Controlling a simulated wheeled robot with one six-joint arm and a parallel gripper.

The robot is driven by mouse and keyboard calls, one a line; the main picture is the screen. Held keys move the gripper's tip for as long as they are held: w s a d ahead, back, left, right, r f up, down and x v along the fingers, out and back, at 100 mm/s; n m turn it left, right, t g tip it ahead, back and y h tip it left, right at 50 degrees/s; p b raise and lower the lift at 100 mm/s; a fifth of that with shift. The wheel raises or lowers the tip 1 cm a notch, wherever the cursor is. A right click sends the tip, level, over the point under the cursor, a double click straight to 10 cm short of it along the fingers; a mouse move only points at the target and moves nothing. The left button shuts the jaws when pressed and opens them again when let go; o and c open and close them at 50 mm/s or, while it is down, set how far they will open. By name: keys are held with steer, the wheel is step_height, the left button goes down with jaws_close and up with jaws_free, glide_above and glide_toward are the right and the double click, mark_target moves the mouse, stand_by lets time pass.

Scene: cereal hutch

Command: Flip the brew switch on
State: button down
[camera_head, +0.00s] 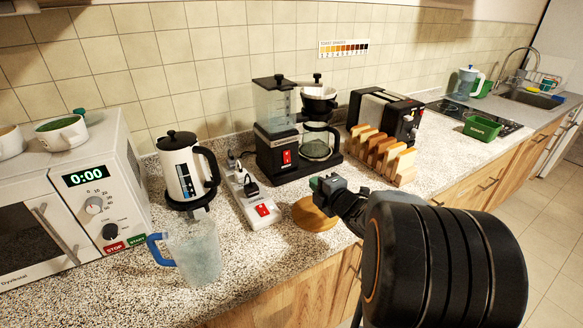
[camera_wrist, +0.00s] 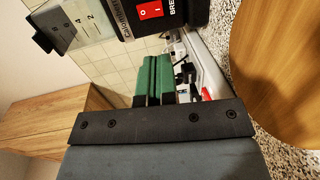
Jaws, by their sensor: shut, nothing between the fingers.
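The black coffee maker (camera_head: 270,155) stands against the tiled wall, with a glass carafe (camera_head: 315,148) on its right side. Its red brew switch (camera_head: 287,156) is low on the front. In the wrist view the red switch (camera_wrist: 150,9) shows O and I marks beside a partly cut-off "BRE" label; which way it is rocked I cannot tell. My gripper (camera_head: 317,184) is in front of the coffee maker, to the lower right of the switch and apart from it. Its green-padded fingers (camera_wrist: 154,78) are shut together and empty.
A white power strip (camera_head: 246,192) with a red switch lies left of my gripper. A round wooden board (camera_head: 312,215) lies below it. A toast rack (camera_head: 384,155) and toaster (camera_head: 378,112) stand right; a kettle (camera_head: 183,170) and a pitcher (camera_head: 195,250) stand left.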

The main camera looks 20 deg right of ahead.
mark_target(288, 162)
stand_by(0.4)
steer(key=w, duration=0.4)
steer(key=w+a+f+p, duration=0.1)
steer(key=w, duration=0.8)
steer(key=shift+w+a+f+p, duration=0.3)
steer(key=shift+w+p, duration=0.05)
steer(key=f+b, duration=0.1)
steer(key=b, duration=0.2)
steer(key=shift+w, duration=0.2)
steer(key=shift+r+p, duration=0.45)
steer(key=shift+p, duration=0.05)
steer(key=shift+s+f, duration=0.15)
steer(key=s+b, duration=0.1)
steer(key=s, duration=0.3)
steer(key=s+d+f+b, duration=0.1)
steer(key=s, duration=0.4)
steer(key=s+b, duration=0.1)
steer(key=s, duration=0.3)
steer(key=shift+s+d+f, duration=0.25)
steer(key=shift+s+f, duration=0.05)
